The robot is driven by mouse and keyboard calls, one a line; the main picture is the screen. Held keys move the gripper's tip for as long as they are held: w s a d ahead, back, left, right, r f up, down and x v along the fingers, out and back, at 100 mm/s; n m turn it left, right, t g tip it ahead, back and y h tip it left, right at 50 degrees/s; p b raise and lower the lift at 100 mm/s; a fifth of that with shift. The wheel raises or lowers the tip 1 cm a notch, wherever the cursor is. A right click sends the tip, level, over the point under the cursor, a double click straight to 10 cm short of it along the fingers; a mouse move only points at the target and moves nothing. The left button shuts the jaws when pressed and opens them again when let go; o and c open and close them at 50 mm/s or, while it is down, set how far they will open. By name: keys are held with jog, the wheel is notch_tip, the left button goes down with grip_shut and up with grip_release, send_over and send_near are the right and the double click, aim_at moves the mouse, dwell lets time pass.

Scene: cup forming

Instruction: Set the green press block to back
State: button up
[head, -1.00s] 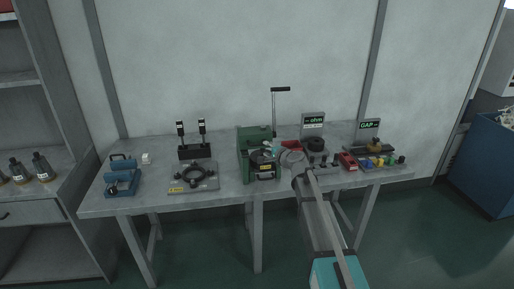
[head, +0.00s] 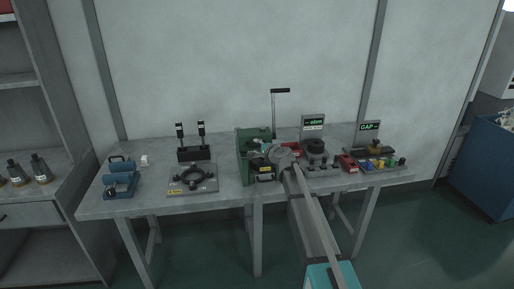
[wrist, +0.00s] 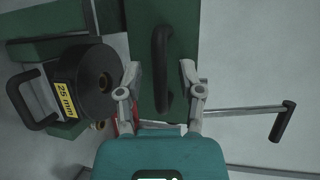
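The green press (head: 243,148) stands at the middle of the bench in the head view. In the wrist view, the green block (wrist: 146,93) carries a black bar handle (wrist: 162,68). My gripper (wrist: 160,74) is open, with one finger on each side of this handle. A gap shows between the handle and each finger. In the head view, my gripper hides part of the press's right side. A black round die labelled 25 mm (wrist: 85,82) is left of the block in the wrist view.
The press lever with its black grip (head: 280,90) rises behind my gripper and shows at the right in the wrist view (wrist: 282,120). A black ring fixture (head: 193,176) lies left of the press. The ohm meter (head: 313,122) stands to the right.

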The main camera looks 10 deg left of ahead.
aim_at(253, 132)
grip_shut()
jog(key=w+a, duration=0.1)
jog(key=w, duration=0.3)
jog(key=w+a, duration=0.1)
jog(key=w, duration=0.3)
jog(key=w+a, duration=0.1)
jog(key=w, duration=0.3)
jog(key=shift+w+a, duration=0.3)
jog(key=shift+a, duration=0.05)
jog(key=shift+o, duration=0.2)
grip_release()
jog(key=shift+w, duration=0.15)
jog(key=shift+o, duration=0.6)
jog(key=shift+s, duration=0.2)
jog(key=f+v, duration=0.2)
jog(key=v, duration=1)
jog(key=shift+s+d+f, duration=0.2)
jog(key=shift+s+d, duration=0.2)
jog(key=shift+s, duration=0.05)
